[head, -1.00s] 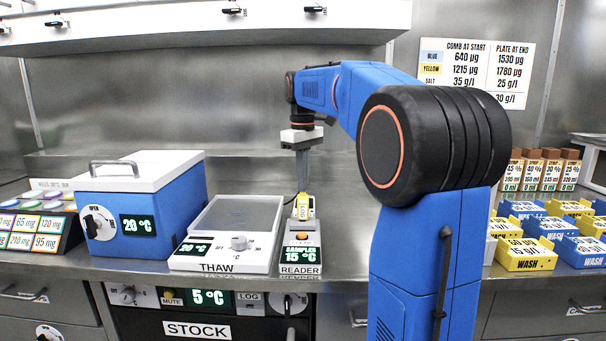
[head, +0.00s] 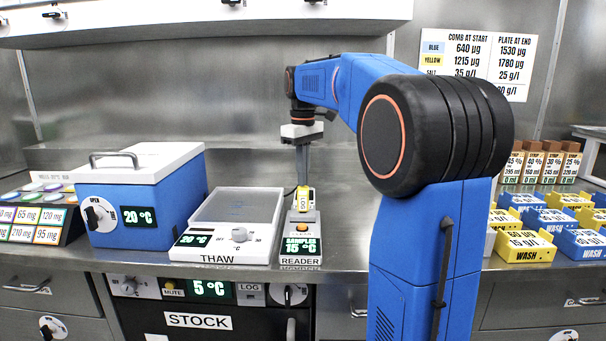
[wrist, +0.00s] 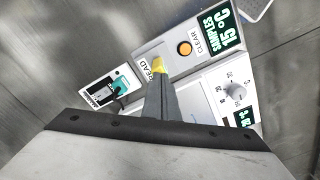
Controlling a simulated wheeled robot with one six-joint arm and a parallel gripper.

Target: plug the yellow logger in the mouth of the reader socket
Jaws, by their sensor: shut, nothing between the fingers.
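The yellow logger (head: 304,200) is at the back end of the white reader (head: 301,248), on the bench. Only its yellow tip (wrist: 159,67) shows in the wrist view, by the READ label. My gripper (head: 302,184) is shut and empty, pointing down right at the logger's upper end. I cannot tell whether the fingers touch it. In the wrist view my gripper (wrist: 159,76) hides most of the logger and the socket mouth. I cannot tell how deep the logger sits. The reader's screen reads SAMPLES 15 °C, and an orange CLEAR button (wrist: 184,48) shows.
The THAW unit (head: 226,245) stands close on the reader's left, with a blue cooler box (head: 150,215) beyond it. In the wrist view a white and teal device (wrist: 112,88) with a dark cable lies beside the reader. Blue and yellow WASH blocks (head: 525,245) stand at right.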

